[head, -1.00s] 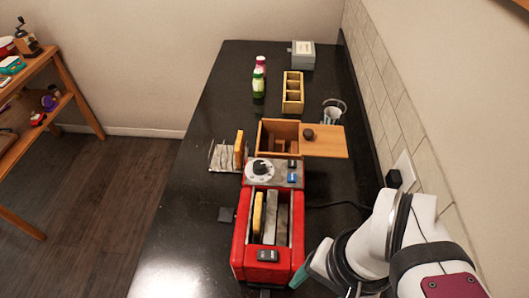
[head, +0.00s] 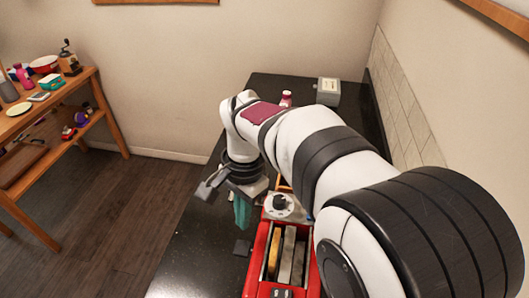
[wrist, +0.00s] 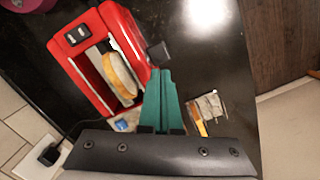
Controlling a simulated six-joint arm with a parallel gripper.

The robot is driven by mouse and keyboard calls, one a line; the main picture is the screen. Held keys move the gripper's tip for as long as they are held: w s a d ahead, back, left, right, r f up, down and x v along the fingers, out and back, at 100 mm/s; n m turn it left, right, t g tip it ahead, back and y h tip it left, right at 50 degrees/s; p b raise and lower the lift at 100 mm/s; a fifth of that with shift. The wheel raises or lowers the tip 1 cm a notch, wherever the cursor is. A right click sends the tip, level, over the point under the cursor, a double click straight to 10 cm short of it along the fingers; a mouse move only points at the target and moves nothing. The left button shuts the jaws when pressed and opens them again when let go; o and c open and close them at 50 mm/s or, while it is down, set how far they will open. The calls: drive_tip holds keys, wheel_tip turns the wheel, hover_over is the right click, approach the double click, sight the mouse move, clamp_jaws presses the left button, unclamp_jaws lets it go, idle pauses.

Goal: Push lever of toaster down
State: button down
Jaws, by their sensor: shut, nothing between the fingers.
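The red toaster (head: 259,258) stands on the black counter, partly hidden by my arm in the head view. A bread slice (head: 274,254) sits upright in one slot. The toaster also shows in the wrist view (wrist: 82,80). A dark square tab (head: 242,248), which looks like the lever, sticks out at its left side; it also shows in the wrist view (wrist: 159,53). My gripper (head: 242,225) is shut and empty, its teal fingers pointing down beside the toaster's dial end. In the wrist view, the fingertips (wrist: 160,72) appear just below the tab; I cannot tell whether they touch.
A rack (wrist: 211,106) with a bread slice stands close to the fingers. A wall plug (wrist: 48,153) and its cord lie on the toaster's other side. A wooden shelf (head: 80,105) stands at left. Counter left of the toaster's near end is clear.

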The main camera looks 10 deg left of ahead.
sight(244, 244)
drive_tip(key=shift+s+a+f, duration=0.1)
drive_tip(key=shift+s+f, duration=0.05)
drive_tip(key=shift+f, duration=1.6)
drive_tip(key=shift+s+f, duration=0.15)
drive_tip(key=shift+f, duration=1.6)
wheel_tip(244, 244, down, 5)
drive_tip(key=shift+w+d+r, duration=0.3)
drive_tip(key=shift+w+d, duration=0.15)
drive_tip(key=shift+w, duration=0.3)
drive_tip(key=shift+w+d+r, duration=0.3)
drive_tip(key=shift+w+d, duration=0.1)
drive_tip(key=shift+w, duration=0.3)
wheel_tip(244, 244, up, 8)
drive_tip(key=shift+a, duration=0.3)
drive_tip(key=shift+s, duration=0.15)
